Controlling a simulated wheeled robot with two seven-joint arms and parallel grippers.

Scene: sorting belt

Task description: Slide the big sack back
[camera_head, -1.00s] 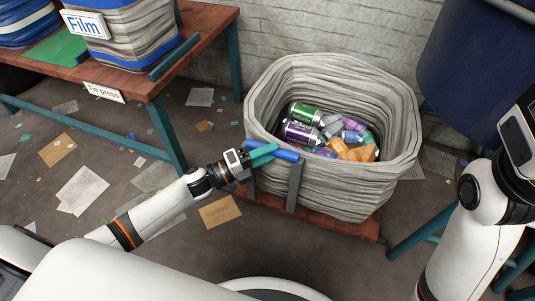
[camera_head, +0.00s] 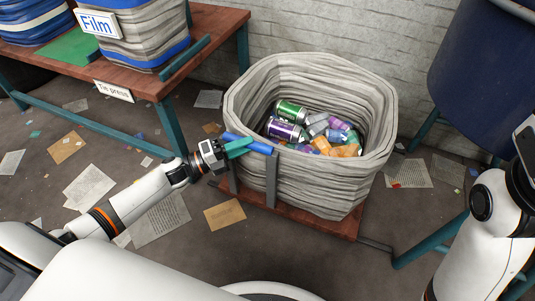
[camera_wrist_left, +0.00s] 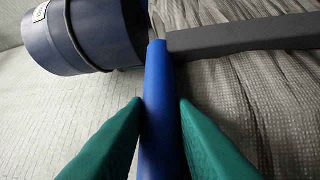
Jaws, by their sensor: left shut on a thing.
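The big sack (camera_head: 330,190) is a pale grey, ribbed, open-topped bag on a low reddish-brown board (camera_head: 347,225). Cans and crumpled coloured items lie inside it. A blue handle bar (camera_head: 262,148) on grey uprights (camera_head: 271,180) stands at its near left side. My left gripper (camera_head: 240,147), with teal fingers, is shut on this bar. In the left wrist view the blue bar (camera_wrist_left: 158,90) runs between the two fingers (camera_wrist_left: 160,140), with the sack's fabric (camera_wrist_left: 240,100) behind. My right arm is at the right edge, with its gripper out of frame.
A wooden table (camera_head: 205,35) with a Film sack (camera_head: 135,45) stands back left. A dark blue barrel (camera_head: 490,70) on teal legs stands at right. A brick wall (camera_head: 310,30) is behind the sack. Paper scraps litter the floor.

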